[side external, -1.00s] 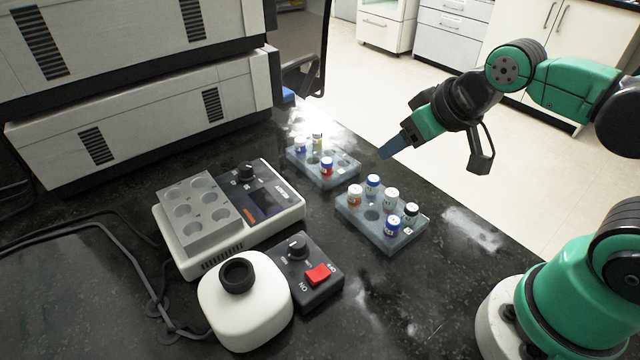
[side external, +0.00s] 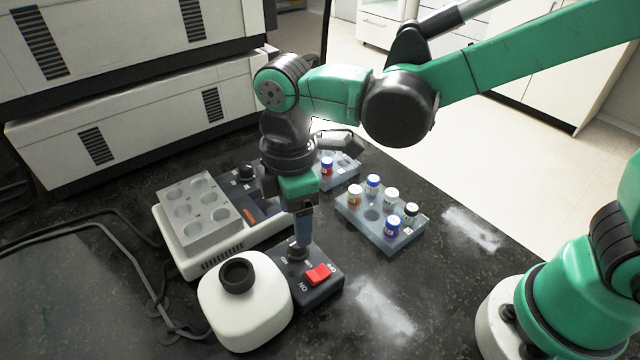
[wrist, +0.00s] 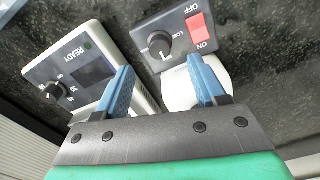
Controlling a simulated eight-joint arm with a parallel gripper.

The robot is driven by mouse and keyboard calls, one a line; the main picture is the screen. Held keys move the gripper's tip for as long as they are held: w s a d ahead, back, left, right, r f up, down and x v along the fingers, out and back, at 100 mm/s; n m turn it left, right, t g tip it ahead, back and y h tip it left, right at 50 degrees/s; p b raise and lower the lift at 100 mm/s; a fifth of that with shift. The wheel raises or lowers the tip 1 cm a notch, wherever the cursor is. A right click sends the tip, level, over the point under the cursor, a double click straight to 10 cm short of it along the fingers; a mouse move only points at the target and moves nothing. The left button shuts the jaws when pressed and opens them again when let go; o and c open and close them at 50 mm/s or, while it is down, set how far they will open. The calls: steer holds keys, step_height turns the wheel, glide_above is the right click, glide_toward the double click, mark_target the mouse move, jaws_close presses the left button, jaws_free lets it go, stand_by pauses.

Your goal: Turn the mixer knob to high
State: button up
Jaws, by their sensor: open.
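The mixer is a white rounded body (side external: 245,305) with a black cup on top, beside a dark control box (side external: 325,289) with a black knob and a red switch. My gripper (side external: 302,238) points down just above the knob (side external: 296,252) in the side view and partly hides it. In the wrist view the open blue fingers (wrist: 160,66) spread either side of the knob (wrist: 160,45), which sits a little beyond the tips. The word LOW shows beside the knob. I cannot tell whether the fingers touch it. The red switch (wrist: 200,27) is next to it.
A heater block unit (side external: 205,220) with its own black knob stands behind the mixer. Two vial racks stand to the right, the nearer rack (side external: 350,216) holding several vials. Cables lie at the left. The counter right of the control box is clear.

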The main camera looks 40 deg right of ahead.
steer(key=shift+f, duration=2.7)
jaws_close()
